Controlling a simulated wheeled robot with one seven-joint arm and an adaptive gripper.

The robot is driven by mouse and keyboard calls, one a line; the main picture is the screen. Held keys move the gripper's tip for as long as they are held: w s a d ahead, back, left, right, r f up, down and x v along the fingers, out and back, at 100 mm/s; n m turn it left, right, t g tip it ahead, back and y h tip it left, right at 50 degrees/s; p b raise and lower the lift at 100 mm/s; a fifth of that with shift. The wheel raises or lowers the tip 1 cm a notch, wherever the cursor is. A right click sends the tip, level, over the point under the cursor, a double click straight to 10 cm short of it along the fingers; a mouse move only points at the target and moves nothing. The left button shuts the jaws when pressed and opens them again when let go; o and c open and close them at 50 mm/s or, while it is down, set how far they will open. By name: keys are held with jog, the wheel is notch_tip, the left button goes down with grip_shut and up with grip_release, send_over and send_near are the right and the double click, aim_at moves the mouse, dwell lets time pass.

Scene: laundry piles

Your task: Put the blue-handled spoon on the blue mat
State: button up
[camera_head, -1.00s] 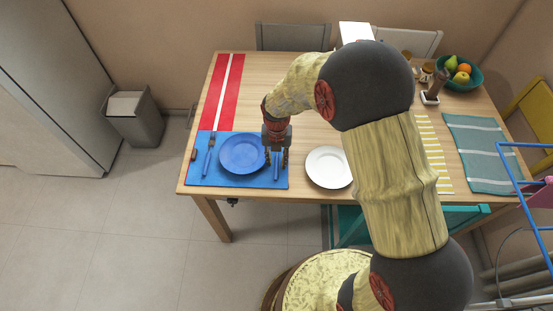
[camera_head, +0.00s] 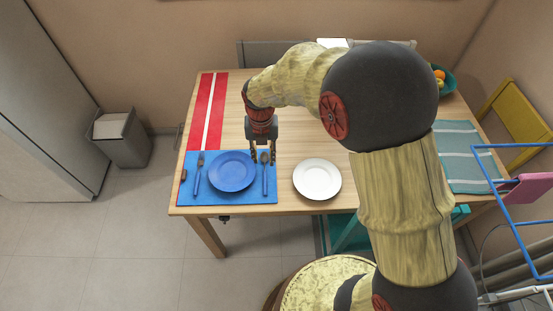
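The blue mat (camera_head: 226,198) lies at the table's front left corner. A blue plate (camera_head: 232,171) rests on it. The blue-handled spoon (camera_head: 265,179) lies on the mat to the right of the plate, its handle toward the front edge and its bowl toward the back. A blue-handled fork (camera_head: 199,172) lies on the mat left of the plate. My gripper (camera_head: 264,157) points down around the spoon's bowl end as seen from here, its fingers apart with nothing visible held between them. Its exact height above the mat cannot be told.
A white plate (camera_head: 317,179) sits right of the mat. A red-and-white striped mat (camera_head: 207,112) lies behind it. A small dark object (camera_head: 183,175) lies on the blue mat's left edge. A green striped mat (camera_head: 465,157) and a fruit bowl (camera_head: 449,81) are at the right. My arm covers the table's middle right.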

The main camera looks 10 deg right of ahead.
jog(key=s+d+r+m+t, duration=0.1)
jog(key=s+d+r+m, duration=0.25)
jog(key=r+m, duration=0.45)
jog(key=s+d+r+m+t, duration=0.25)
jog(key=s+r+m, duration=0.25)
jog(key=r+m, duration=0.35)
jog(key=s+d+r+m+t, duration=0.1)
jog(key=s+d+r+m, duration=0.1)
jog(key=s+m, duration=0.5)
jog(key=s+d+r+m+t, duration=0.1)
jog(key=s+r+m, duration=0.4)
jog(key=m, duration=0.5)
jog(key=shift+s+d, duration=0.75)
jog(key=shift+s, duration=0.25)
jog(key=shift+d+m, duration=0.15)
jog(key=shift+m, duration=0.1)
